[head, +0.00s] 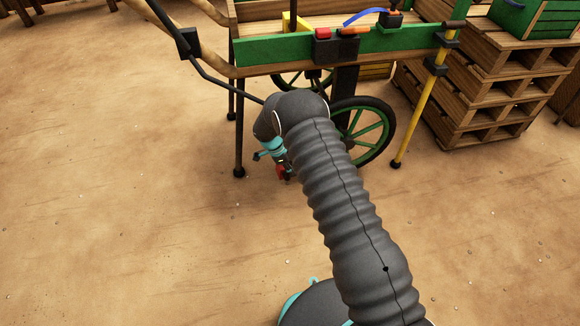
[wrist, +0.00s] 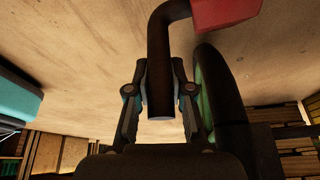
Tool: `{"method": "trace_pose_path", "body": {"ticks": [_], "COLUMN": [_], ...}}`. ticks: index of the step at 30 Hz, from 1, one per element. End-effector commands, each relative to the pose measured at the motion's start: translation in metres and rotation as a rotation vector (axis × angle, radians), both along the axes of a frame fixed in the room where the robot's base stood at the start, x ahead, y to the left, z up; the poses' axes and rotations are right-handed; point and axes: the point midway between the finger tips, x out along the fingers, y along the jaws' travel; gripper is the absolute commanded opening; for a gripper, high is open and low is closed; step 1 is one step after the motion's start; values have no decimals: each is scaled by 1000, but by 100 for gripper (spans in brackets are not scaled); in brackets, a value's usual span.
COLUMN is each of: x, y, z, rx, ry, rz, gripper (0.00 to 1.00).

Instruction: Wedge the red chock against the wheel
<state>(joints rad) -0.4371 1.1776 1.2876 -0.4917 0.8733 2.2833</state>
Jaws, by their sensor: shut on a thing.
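The red chock (wrist: 225,12) shows at the top edge of the wrist view, partly cut off, on the end of a black bent handle (wrist: 160,70). My gripper (wrist: 160,92) is shut on this handle, one finger on each side. In the head view the chock (head: 281,171) is a small red patch just above or on the ground, left of the wheel (head: 388,134). The wheel has a black tyre and green spokes, partly hidden behind my arm. Its tyre (wrist: 222,100) stands right of my gripper in the wrist view, with bare floor visible between it and the chock.
The wooden cart (head: 260,72) with a green side board (head: 275,50) stands above the wheel. Its dark leg (head: 239,145) is left of my gripper, and a yellow leg (head: 415,120) is at right. Stacked pallets (head: 470,95) stand farther right. The sandy ground in front is clear.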

Motion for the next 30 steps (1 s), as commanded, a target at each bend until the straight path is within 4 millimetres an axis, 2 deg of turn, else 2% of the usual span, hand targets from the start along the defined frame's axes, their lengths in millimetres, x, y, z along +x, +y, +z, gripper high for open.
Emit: {"method": "trace_pose_path", "body": {"ticks": [9, 30], "x": [3, 13], "y": [-9, -43], "z": [-19, -45], "rx": [0, 0], "ry": [-2, -2], "rz": [-1, -1], "gripper": [0, 0]}}
